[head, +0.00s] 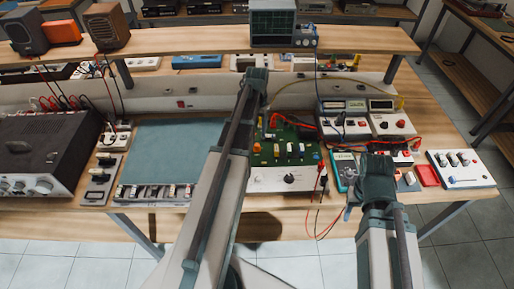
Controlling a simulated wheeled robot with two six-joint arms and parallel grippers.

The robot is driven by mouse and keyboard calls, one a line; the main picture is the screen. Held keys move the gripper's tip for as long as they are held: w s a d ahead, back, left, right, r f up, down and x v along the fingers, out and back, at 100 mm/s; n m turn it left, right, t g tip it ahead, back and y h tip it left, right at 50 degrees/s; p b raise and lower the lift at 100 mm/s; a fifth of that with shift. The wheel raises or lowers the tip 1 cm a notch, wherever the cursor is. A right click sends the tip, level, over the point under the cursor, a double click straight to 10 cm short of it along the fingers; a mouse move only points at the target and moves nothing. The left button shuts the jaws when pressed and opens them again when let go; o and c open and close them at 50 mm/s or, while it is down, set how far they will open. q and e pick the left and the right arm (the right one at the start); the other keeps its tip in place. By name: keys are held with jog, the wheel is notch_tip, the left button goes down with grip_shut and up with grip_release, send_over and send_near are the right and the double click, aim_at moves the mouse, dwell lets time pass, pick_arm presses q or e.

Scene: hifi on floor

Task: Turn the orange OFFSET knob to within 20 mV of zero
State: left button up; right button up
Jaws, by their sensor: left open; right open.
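A green circuit board (286,137) with several small coloured parts lies at the middle of the bench, behind a white panel (268,181) with a dark knob. The orange OFFSET knob cannot be picked out for certain among these small parts. A teal multimeter (343,168) stands to the right of the board; its reading is too small to read. My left gripper (256,82) is open, at the far end of the arm crossing the view, and appears at the board's upper left. My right gripper (377,166) is open, right beside the meter, and partly hides the things behind it.
Red and black leads (321,188) hang over the front edge. White bench instruments (385,124) stand behind the meter, and a white box (461,168) at right. A blue-grey mat (170,147) is clear at left, beside a black amplifier (42,150). A raised shelf (200,46) carries an oscilloscope (273,22).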

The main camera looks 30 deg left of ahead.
aim_at(257, 144)
pick_arm(q)
notch_tip(257, 144, down, 8)
jog(key=b, duration=0.7)
jog(key=shift+f, duration=0.25)
grip_shut()
